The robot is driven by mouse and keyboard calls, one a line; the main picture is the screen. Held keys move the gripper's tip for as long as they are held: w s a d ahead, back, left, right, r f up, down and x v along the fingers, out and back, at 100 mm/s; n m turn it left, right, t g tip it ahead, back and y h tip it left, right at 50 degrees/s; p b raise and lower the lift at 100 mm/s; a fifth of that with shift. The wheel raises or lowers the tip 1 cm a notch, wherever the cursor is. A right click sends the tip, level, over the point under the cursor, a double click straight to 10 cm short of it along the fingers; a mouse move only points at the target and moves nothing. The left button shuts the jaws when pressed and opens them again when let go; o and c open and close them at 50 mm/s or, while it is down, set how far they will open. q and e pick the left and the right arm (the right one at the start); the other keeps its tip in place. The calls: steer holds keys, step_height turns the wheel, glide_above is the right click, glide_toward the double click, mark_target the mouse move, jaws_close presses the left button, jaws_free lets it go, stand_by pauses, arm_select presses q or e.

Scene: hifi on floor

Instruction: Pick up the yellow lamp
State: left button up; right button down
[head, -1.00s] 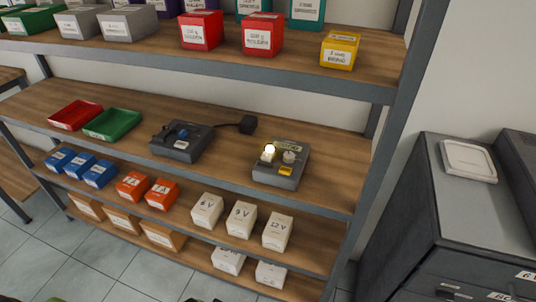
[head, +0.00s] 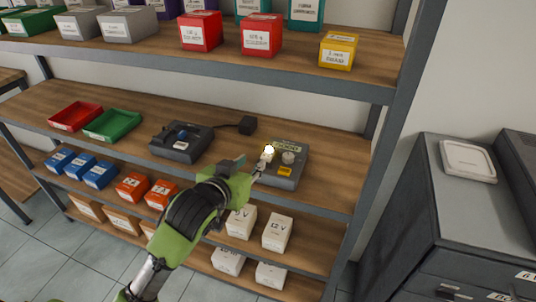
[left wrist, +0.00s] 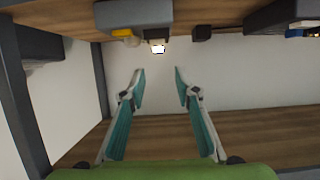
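My right gripper is not in view.
Red (head: 76,115) and green (head: 112,125) trays lie farther left. The upper shelf (head: 200,64) runs above the lamp. Labelled boxes fill the shelf below; a dark cabinet (head: 455,220) stands right.

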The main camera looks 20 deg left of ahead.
arm_select(q)
glide_toward(268, 152)
steer(key=x, duration=0.2)
steer(key=p+x, duration=0.1)
steer(key=x, duration=0.1)
steer(key=shift+w+a+r, duration=0.2)
steer(key=shift+r, duration=0.15)
steer(key=x, duration=0.2)
steer(key=p+x, duration=0.1)
steer(key=x, duration=0.1)
steer(key=shift+s+d+f, duration=0.15)
steer(key=shift+f, duration=0.15)
steer(key=shift+w+f, duration=0.3)
steer(key=shift+w, duration=0.3)
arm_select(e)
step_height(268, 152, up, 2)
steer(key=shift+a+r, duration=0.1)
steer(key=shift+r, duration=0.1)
arm_select(q)
steer(key=c, duration=0.8)
steer(key=shift+o, duration=0.2)
steer(key=shift+r, duration=0.1)
